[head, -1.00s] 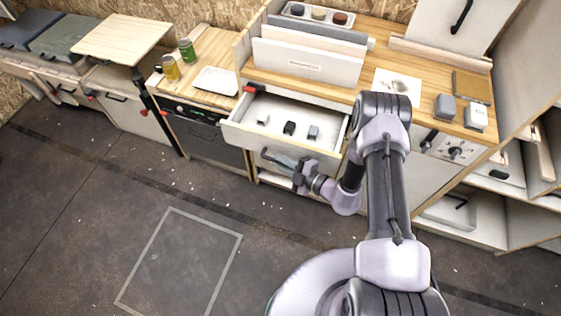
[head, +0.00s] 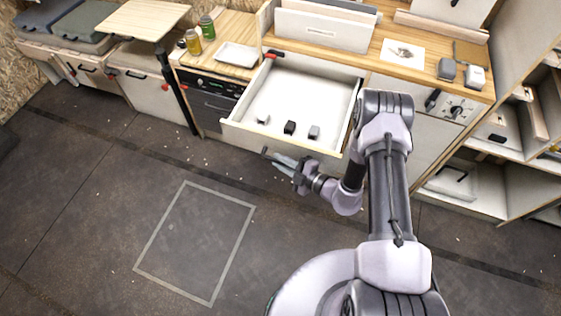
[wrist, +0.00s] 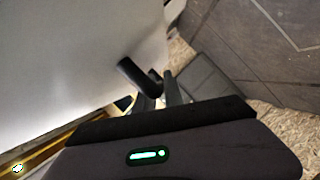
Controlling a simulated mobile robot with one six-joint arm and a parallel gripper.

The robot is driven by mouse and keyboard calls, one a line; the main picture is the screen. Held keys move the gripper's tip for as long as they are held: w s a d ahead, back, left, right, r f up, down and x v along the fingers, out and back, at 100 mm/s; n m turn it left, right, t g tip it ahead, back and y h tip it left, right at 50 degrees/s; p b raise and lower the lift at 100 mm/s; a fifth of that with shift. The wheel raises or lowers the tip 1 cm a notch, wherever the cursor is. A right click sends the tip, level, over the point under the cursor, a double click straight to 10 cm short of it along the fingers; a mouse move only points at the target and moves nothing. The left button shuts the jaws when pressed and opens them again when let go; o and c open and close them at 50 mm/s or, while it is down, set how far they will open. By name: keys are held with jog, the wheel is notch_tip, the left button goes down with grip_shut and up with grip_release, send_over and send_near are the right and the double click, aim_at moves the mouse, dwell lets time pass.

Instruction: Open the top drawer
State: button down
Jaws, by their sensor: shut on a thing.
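The top drawer (head: 310,97) is a white box under the wooden counter, pulled far out toward me. Several small dark and grey blocks lie in it near its front. My gripper (head: 283,164) is at the drawer's front face, shut on the black bar handle (head: 266,152). In the wrist view the handle (wrist: 137,77) stands out from the pale drawer front, and my gripper fingers (wrist: 160,92) are at its far end. The exact contact between fingers and handle is partly hidden.
A red latch (head: 271,54) sits at the drawer's back left corner. An oven (head: 213,98) is left of the drawer, and open shelves (head: 500,150) are at the right. The dark floor (head: 110,200) to the left is clear, with a pale outlined rectangle (head: 197,240).

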jog(key=shift+w, duration=0.1)
jog(key=c, duration=1.7)
grip_release()
jog(key=shift+d, duration=0.1)
jog(key=p+v, duration=0.3)
jog(key=v, duration=1.4)
jog(key=shift+d+r+p, duration=0.1)
jog(key=shift+p, duration=0.25)
